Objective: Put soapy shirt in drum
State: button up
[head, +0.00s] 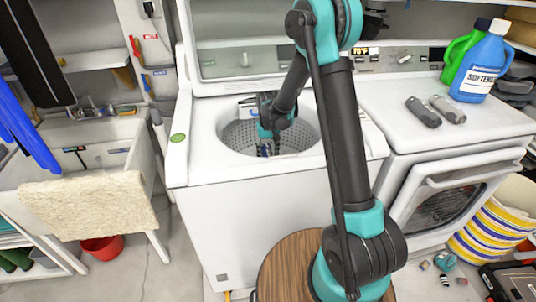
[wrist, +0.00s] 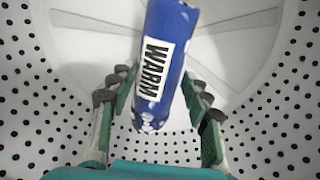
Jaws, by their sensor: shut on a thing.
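The soapy shirt appears as a blue roll (wrist: 172,60) with a white "WARM" label and white specks at its near end in the wrist view. My gripper (wrist: 160,88) has its fingers on either side of the roll, closed on it. In the head view my gripper (head: 267,150) reaches down through the washer's open top into the perforated metal drum (head: 240,137). The roll lies over the drum's pale bottom in the wrist view; I cannot tell whether it touches it. In the head view the roll is too small to make out clearly.
The white washer (head: 250,215) has its lid (head: 235,62) raised behind the opening. A sink (head: 90,130) with a cream towel (head: 88,212) stands left. A dryer (head: 400,105) stands right, with bottles (head: 483,65) and two grey objects (head: 435,109) on top. A round wooden top (head: 285,268) is in front.

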jog(key=shift+f, duration=0.55)
jog(key=o, duration=1.3)
jog(key=shift+c, duration=0.2)
jog(key=shift+r, duration=0.1)
notch_tip(320, 180, up, 13)
jog(key=shift+s, duration=0.1)
